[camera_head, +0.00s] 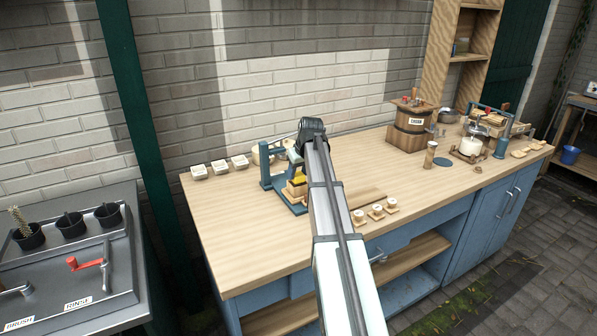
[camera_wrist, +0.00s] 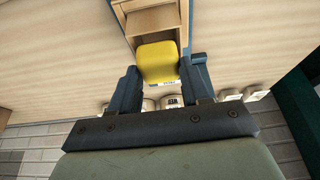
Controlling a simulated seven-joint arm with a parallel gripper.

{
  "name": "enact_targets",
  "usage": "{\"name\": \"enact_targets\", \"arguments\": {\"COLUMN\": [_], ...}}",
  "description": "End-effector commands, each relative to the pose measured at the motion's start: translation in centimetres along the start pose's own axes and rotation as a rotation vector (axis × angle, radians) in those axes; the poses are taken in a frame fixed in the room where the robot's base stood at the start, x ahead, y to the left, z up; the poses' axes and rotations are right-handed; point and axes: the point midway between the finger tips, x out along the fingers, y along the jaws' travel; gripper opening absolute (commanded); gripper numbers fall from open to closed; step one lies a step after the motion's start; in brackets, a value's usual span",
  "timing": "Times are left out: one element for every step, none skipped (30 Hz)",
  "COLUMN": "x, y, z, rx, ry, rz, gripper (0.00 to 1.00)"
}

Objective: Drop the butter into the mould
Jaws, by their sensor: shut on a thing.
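The yellow butter block (camera_wrist: 157,62) is between the two dark fingers of my gripper (camera_wrist: 162,74) in the wrist view, and the jaws are shut on it. A wooden box (camera_wrist: 152,20), which looks like the mould, lies just beyond the butter. In the head view the butter (camera_head: 299,179) shows as a small yellow patch right at the top of the wooden box (camera_head: 295,190). The box stands within a blue press frame (camera_head: 267,168). My arm hides the gripper and part of the press there. I cannot tell whether the butter touches the box.
Small pale blocks (camera_head: 240,161) line the back left of the wooden counter (camera_head: 235,215). Several small stamp-like pieces (camera_head: 376,211) lie right of my arm. A wooden churn (camera_head: 410,128) and a glass jar (camera_head: 470,146) stand farther right. A grey sink unit (camera_head: 60,270) is left.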

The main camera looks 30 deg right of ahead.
Motion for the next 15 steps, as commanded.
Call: {"name": "enact_targets", "arguments": {"x": [0.09,0.14,0.20,0.25,0.30,0.37,0.42,0.47,0.54,0.59,0.64,0.71,0.77,0.82,0.88], "y": [0.00,-0.01,0.00,-0.01,0.00,-0.01,-0.01,-0.01,0.00,-0.01,-0.01,0.00,0.00,-0.01,0.00], "z": [0.04,0.07,0.09,0.12,0.13,0.16,0.19,0.21,0.23,0.26,0.28,0.30,0.32,0.35,0.37], "rx": [0.000,0.000,0.000,0.000,0.000,0.000,0.000,0.000,0.000,0.000,0.000,0.000,0.000,0.000,0.000], "ry": [0.000,0.000,0.000,0.000,0.000,0.000,0.000,0.000,0.000,0.000,0.000,0.000,0.000,0.000,0.000], "rz": [0.000,0.000,0.000,0.000,0.000,0.000,0.000,0.000,0.000,0.000,0.000,0.000,0.000,0.000,0.000], "gripper": [0.20,0.20,0.20,0.20,0.20,0.20,0.20,0.20,0.20,0.20,0.20,0.20,0.20,0.20,0.20]}}
